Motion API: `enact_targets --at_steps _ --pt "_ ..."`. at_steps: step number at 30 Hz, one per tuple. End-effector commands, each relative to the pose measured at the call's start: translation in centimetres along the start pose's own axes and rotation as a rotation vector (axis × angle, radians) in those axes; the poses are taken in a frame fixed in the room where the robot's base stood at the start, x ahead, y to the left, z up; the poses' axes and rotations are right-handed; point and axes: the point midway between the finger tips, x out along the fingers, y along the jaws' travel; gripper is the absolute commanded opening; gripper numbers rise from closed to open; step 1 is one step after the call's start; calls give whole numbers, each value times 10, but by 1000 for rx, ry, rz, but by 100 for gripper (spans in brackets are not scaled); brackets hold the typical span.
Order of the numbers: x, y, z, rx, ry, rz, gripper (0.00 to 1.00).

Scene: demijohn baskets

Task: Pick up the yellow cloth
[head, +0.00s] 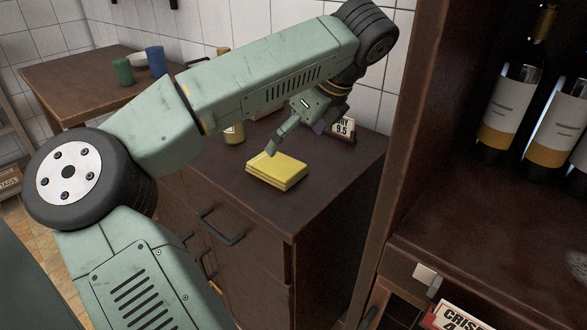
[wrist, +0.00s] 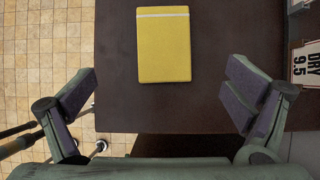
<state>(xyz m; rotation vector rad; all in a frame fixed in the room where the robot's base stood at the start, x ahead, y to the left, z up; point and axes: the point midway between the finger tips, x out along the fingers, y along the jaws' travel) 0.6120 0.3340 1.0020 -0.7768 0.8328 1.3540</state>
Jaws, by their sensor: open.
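The yellow cloth (head: 277,170) lies folded in a flat stack on top of the dark brown cabinet (head: 325,185). In the wrist view the cloth (wrist: 163,45) is a yellow rectangle with a pale stripe near its far edge. My gripper (wrist: 158,92) is open and empty, its two fingers spread wide on either side of the view. The cloth lies ahead of the fingers, between their lines, and I see no contact. In the head view my gripper (head: 276,144) is just above and behind the cloth, partly hidden by my arm.
A price sign (head: 343,127) stands behind the cloth, and its edge shows at the right of the wrist view (wrist: 306,65). A yellowish jar (head: 234,133) stands to the left. A shelf with several bottles (head: 509,105) is at right.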

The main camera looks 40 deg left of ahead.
Motion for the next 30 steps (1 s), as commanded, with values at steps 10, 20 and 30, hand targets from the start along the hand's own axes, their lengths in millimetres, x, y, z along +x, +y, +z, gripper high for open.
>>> enact_targets --at_steps 10,20,30 --pt "50 -2 -3 7 7 -3 96" --pt "93 -7 -3 7 8 -5 96" --pt "101 -7 -3 8 7 -6 96"
